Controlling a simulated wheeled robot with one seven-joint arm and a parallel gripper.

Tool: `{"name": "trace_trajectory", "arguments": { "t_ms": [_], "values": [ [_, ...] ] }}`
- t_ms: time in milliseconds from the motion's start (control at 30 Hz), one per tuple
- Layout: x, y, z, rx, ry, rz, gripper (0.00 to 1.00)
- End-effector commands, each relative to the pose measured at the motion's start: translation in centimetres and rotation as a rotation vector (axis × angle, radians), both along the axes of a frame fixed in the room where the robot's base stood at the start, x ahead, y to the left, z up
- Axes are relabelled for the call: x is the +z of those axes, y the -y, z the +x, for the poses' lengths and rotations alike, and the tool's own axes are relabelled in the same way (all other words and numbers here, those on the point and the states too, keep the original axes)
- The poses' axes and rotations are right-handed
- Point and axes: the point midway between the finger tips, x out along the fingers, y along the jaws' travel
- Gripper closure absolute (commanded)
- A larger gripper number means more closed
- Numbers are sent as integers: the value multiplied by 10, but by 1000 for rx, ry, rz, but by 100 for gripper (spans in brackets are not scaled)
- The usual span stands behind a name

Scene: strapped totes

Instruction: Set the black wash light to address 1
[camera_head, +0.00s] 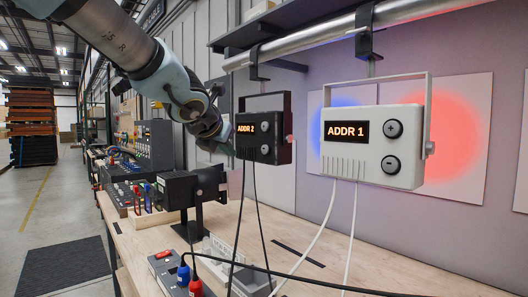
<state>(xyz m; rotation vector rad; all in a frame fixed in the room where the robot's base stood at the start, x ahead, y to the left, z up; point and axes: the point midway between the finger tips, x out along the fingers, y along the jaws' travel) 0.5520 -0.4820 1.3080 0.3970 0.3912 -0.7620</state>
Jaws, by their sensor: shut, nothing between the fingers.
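The black wash light (262,149) hangs from the overhead pipe by its yoke. Its orange display (245,128) reads "ADDR 2". Two small round buttons (265,150) sit one above the other at the right of its face, too small here to read. The white wash light (372,165) hangs to its right and reads "ADDR 1", with a plus button (393,129) above a minus button (391,165). My gripper (224,138) is at the left edge of the black light, shut and empty. Its fingertips are hard to make out, and I cannot tell whether they touch the housing.
Cables hang from both lights to the wooden bench (330,265). A black lamp on a stand (180,190) and a grey box with red and blue plugs (175,272) stand below. The metal pipe (310,38) runs above. Open floor lies at left.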

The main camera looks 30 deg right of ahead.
Motion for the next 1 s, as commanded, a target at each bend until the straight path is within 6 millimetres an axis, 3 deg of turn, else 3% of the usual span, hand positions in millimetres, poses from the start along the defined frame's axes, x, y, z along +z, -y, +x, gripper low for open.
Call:
{"name": "trace_trajectory", "arguments": {
  "t_ms": [500,700,1000],
  "values": [
    [1,64,13,2,0,3,100],
    [0,76,15,1,0,1,100],
    [0,78,15,0,-1,-1,100]
  ]
}}
